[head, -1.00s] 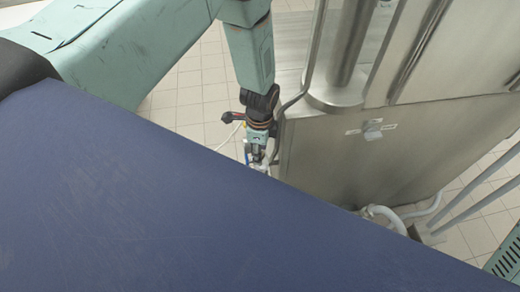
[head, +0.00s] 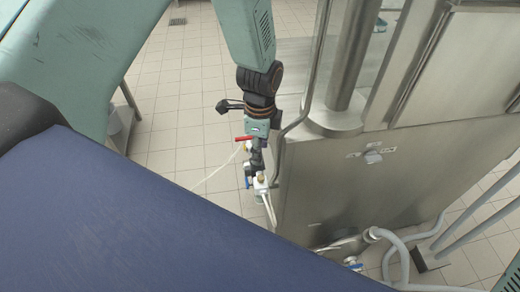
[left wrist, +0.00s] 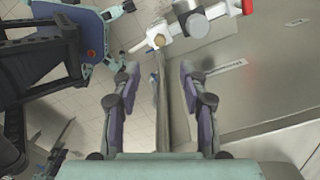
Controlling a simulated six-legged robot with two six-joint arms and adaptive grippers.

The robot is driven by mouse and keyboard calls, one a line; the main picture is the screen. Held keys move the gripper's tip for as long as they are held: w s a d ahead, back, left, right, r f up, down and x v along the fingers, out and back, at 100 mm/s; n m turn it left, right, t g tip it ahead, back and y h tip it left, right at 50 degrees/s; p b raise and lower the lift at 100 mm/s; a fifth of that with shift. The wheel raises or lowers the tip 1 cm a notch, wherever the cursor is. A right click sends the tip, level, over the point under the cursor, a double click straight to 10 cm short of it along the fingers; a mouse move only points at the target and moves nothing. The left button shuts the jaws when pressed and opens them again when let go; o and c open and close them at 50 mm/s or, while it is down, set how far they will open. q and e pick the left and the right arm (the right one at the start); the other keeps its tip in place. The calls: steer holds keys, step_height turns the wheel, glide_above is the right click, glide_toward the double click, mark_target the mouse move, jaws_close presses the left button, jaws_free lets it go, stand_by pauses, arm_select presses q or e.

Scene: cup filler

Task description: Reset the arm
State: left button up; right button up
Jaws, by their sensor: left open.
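My left arm hangs down in the head view beside the steel machine (head: 400,185). My left gripper (head: 256,158) is at its lower end, small and partly merged with the pipe fittings (head: 261,181) there. In the left wrist view the gripper (left wrist: 158,72) shows two fingers spread apart with nothing between them. Beyond the fingertips is a pale valve body (left wrist: 160,36) with a grey cylinder and a red part at the top edge. I cannot tell from the head view whether the fingers touch the fittings. My right gripper is not in view.
A vertical metal rail (head: 312,75) runs close to my left arm along the machine. Grey hoses (head: 400,250) lie at the machine's lower front. Tiled floor (head: 180,115) is open left of the arm. My blue body covers the lower left.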

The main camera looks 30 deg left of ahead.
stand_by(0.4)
arm_select(q)
steer(key=s+f+n+b, duration=0.5)
steer(key=s+f+n, duration=0.3)
steer(key=s, duration=0.5)
steer(key=s+f+n+b, duration=0.6)
steer(key=s+f+n, duration=0.1)
steer(key=s+f, duration=0.6)
steer(key=shift+s+a+n, duration=0.4)
steer(key=shift+s, duration=0.25)
